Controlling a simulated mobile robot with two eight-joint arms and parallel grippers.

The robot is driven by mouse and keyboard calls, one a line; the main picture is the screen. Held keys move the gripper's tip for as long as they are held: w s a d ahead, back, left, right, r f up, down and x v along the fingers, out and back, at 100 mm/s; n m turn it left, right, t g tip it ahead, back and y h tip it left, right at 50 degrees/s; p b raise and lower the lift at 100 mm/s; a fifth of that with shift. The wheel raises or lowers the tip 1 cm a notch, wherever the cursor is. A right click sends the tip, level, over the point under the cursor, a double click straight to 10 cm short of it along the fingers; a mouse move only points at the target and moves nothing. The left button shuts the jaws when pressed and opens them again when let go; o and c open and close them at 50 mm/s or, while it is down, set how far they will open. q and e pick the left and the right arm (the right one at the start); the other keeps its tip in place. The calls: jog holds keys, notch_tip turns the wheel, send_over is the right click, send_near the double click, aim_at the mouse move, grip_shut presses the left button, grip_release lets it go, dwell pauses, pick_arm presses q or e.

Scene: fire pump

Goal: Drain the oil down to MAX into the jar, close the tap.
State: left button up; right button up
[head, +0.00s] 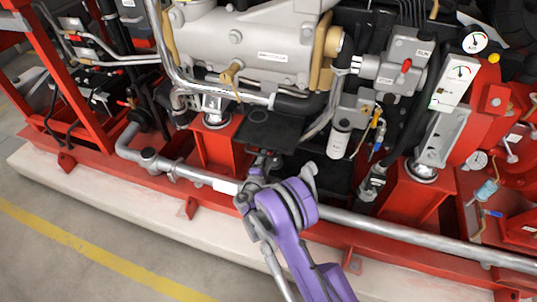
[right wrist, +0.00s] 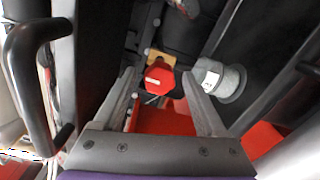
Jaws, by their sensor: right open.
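My right gripper (head: 262,164) reaches in under the grey engine block, and its fingertips are partly hidden beneath a black plate. In the right wrist view the gripper (right wrist: 158,76) is open, one finger on each side. A red faceted knob (right wrist: 160,79) on a brass-coloured body (right wrist: 158,59) shows between the fingertips. It looks like the tap, and I cannot tell if the fingers touch it. I cannot make out a jar or a MAX mark. My left gripper is not in view.
The black plate (head: 266,130) hangs over my gripper. A grey pipe (head: 420,238) runs along the red frame in front. A white canister (head: 339,140) stands to the right. In the wrist view, a grey cylindrical part (right wrist: 231,83) is close right of the knob, and a black handle (right wrist: 22,75) is left.

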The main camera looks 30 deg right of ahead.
jog(key=v, duration=1)
jog(key=shift+p, duration=0.35)
